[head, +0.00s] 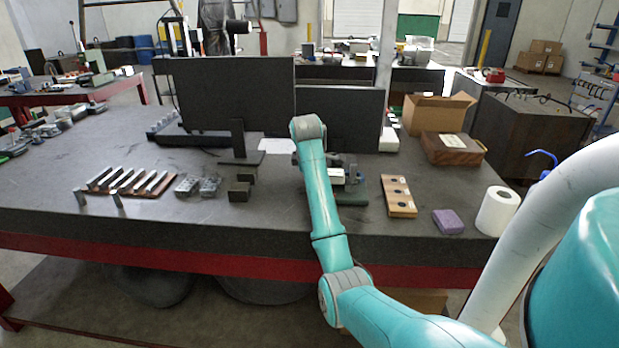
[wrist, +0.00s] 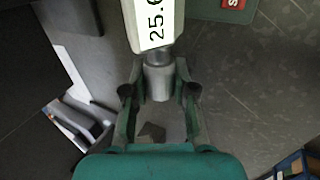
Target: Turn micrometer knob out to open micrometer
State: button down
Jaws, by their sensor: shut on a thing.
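The micrometer (wrist: 150,28) shows at the top of the wrist view as a white body with large black digits, cut off by the frame edge. Its grey cylindrical knob (wrist: 158,82) points toward my gripper. My gripper (wrist: 158,91) has one finger on each side of the knob and is shut on it. In the head view my teal arm reaches over the bench and hides the gripper and knob. A white part, apparently the micrometer (head: 337,175), shows just right of the arm, by a dark green base (head: 353,191).
The dark bench top (head: 270,222) is bare in front. A wooden holder with dark round spots (head: 398,196), a purple block (head: 447,221) and a paper roll (head: 497,211) stand to the right. Small dark blocks (head: 240,191) and metal bars (head: 131,181) lie left. Dark upright panels (head: 230,95) stand behind.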

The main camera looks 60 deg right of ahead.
jog(key=shift+g+y, duration=0.4)
jog(key=shift+y, duration=0.4)
jog(key=shift+f, duration=0.1)
jog(key=c, duration=0.9)
grip_release()
